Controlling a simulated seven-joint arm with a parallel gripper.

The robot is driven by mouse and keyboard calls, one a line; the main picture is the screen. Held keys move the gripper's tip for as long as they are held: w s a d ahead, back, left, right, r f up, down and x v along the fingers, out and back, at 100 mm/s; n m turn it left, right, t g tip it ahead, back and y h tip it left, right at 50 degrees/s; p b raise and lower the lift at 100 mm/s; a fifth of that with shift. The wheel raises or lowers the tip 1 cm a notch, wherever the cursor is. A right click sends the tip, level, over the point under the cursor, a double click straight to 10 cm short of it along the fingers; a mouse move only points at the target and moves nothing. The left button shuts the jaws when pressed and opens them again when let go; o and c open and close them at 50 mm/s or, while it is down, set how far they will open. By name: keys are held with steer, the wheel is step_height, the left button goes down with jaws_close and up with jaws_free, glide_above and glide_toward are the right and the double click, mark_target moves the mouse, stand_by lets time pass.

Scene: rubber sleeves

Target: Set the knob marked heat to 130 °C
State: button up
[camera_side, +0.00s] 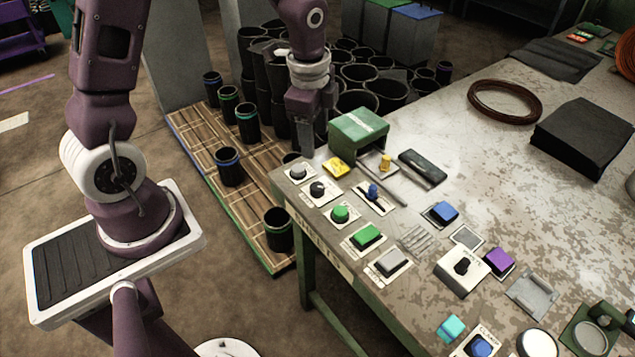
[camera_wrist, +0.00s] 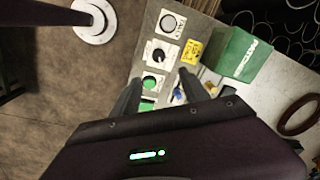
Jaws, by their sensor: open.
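My gripper (camera_side: 304,142) hangs fingers down near the back left corner of the workbench, open and empty. In the wrist view its two fingers (camera_wrist: 160,92) stand apart, with a green round button (camera_wrist: 150,83) showing between them. A dark rotary knob (camera_side: 318,188) sits on a white labelled plate; it also shows in the wrist view (camera_wrist: 159,54), ahead of the fingers. Another black knob (camera_side: 463,265) stands on a white box farther right. The labels are too small to read, so I cannot tell which knob is marked heat, nor its setting.
A grey round button (camera_side: 297,172), green buttons (camera_side: 367,236) and a grey square button (camera_side: 391,261) line the bench edge. Black sleeves (camera_side: 229,166) stand on a pallet left.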

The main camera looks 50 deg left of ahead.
mark_target(318, 186)
steer(key=f+m, duration=0.1)
steer(key=f, duration=0.2)
steer(key=w+f+m, duration=0.1)
steer(key=f, duration=0.1)
steer(key=f+m+g, duration=0.1)
steer(key=f, duration=0.2)
steer(key=shift+w+a+f+h, duration=0.15)
steer(key=shift+a+f+h, duration=0.15)
steer(key=shift+a, duration=0.1)
step_height(318, 186, down, 7)
steer(key=shift+r, duration=0.1)
jaws_close()
